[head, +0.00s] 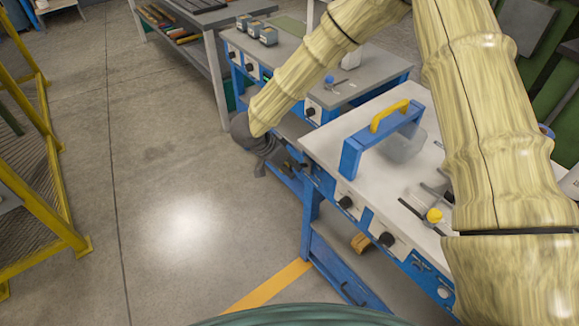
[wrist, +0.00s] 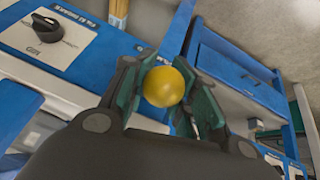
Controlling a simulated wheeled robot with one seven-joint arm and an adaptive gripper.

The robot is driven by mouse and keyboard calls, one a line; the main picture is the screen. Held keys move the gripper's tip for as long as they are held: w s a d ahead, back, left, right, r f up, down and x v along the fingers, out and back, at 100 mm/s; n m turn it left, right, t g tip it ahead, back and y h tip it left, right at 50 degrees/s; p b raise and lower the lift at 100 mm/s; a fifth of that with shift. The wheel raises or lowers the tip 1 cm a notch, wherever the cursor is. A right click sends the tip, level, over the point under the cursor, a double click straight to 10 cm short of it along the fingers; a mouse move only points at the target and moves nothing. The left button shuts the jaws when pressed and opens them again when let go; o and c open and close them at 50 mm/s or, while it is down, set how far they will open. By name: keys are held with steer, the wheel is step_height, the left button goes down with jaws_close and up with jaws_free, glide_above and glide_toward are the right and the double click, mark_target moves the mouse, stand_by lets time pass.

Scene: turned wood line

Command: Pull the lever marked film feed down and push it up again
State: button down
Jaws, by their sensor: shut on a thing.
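In the wrist view a round yellow knob (wrist: 165,87) sits between the two dark green finger pads of my gripper (wrist: 167,100), which is shut on it. The lever's shaft is hidden behind the knob and fingers. The lettering on the blue panel (wrist: 250,72) near it is too small to read for sure. In the head view my gripper (head: 276,154) is at the left front edge of the grey-topped machine with blue sides (head: 327,140). The knob is hidden there.
Black rotary knobs (head: 346,202) line the machine's front; one also shows in the wrist view (wrist: 47,28). A blue frame with a yellow handle (head: 388,116) and another yellow knob (head: 433,215) stand on top. The concrete floor (head: 180,170) to the left is clear.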

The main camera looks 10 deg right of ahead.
steer(key=c, duration=1.5)
jaws_free()
steer(key=shift+w+a+r, duration=0.1)
steer(key=shift+w+r, duration=0.1)
steer(key=shift+r, duration=0.15)
steer(key=shift+o, duration=0.2)
steer(key=shift+s, duration=0.1)
steer(key=shift+f, duration=0.1)
steer(key=v, duration=1.2)
